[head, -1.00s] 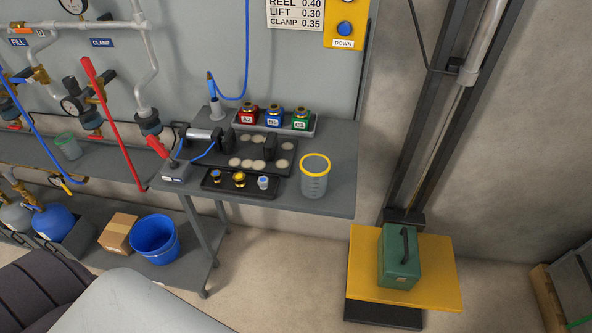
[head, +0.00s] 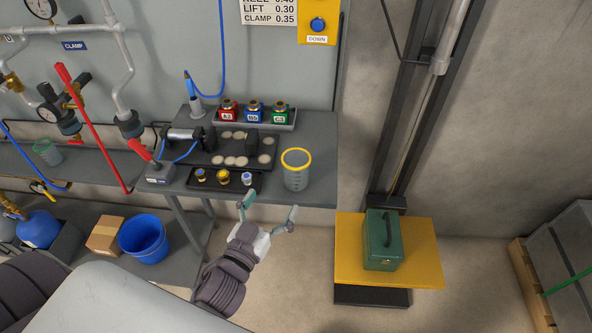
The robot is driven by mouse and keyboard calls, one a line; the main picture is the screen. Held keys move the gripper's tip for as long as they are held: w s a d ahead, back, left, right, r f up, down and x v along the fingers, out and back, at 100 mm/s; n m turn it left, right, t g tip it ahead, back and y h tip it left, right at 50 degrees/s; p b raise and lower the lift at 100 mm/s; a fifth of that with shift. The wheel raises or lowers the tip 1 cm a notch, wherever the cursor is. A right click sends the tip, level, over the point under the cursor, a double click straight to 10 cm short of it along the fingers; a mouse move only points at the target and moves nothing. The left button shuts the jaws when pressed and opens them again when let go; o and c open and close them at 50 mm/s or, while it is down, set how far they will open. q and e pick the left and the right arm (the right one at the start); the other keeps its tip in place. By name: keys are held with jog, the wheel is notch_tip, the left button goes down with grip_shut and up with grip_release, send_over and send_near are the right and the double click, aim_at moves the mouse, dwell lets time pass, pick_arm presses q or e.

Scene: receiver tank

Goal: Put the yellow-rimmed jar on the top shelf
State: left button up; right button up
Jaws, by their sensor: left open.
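The yellow-rimmed jar (head: 296,172) is a clear, greyish container. It stands upright near the right front end of the grey bench top (head: 322,150). My left gripper (head: 268,206) is open and empty, in front of the bench's front edge and a little below and left of the jar in the picture. Its fingers point toward the bench and are apart from the jar. My right gripper is not in view. I cannot tell which surface is the top shelf; no separate higher shelf shows.
A black tray (head: 208,186) with small fittings lies left of the jar. A rack (head: 285,122) holds red, blue and green blocks behind. A blue bucket (head: 142,235) sits on the lower shelf. A green case (head: 382,240) rests on a yellow platform (head: 423,268) at right.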

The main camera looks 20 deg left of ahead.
pick_arm(q)
send_near(301, 154)
jog(key=shift+w+a+f+p, duration=0.25)
jog(key=shift+w+f+p, duration=0.15)
jog(key=shift+w+f, duration=0.45)
jog(key=w, duration=0.3)
jog(key=w+r+p, duration=0.1)
jog(key=shift+w+d, duration=0.15)
jog(key=shift+d, duration=0.2)
jog(key=shift+w+f, duration=0.1)
jog(key=shift+w, duration=0.45)
jog(key=c, duration=1.4)
jog(key=shift+o, duration=0.2)
jog(key=shift+r, duration=0.55)
jog(key=r, duration=0.2)
jog(key=d+r+p, duration=0.1)
jog(key=shift+s+r, duration=0.1)
jog(key=shift+r, duration=0.25)
jog(key=s+d+r, duration=0.2)
jog(key=d+r, duration=0.4)
jog(key=d, duration=0.4)
jog(key=s+a+f, duration=0.3)
jog(key=s+a, duration=0.7)
jog(key=s, duration=0.5)
jog(key=shift+y+b, duration=0.3)
jog(key=shift+b, duration=0.15)
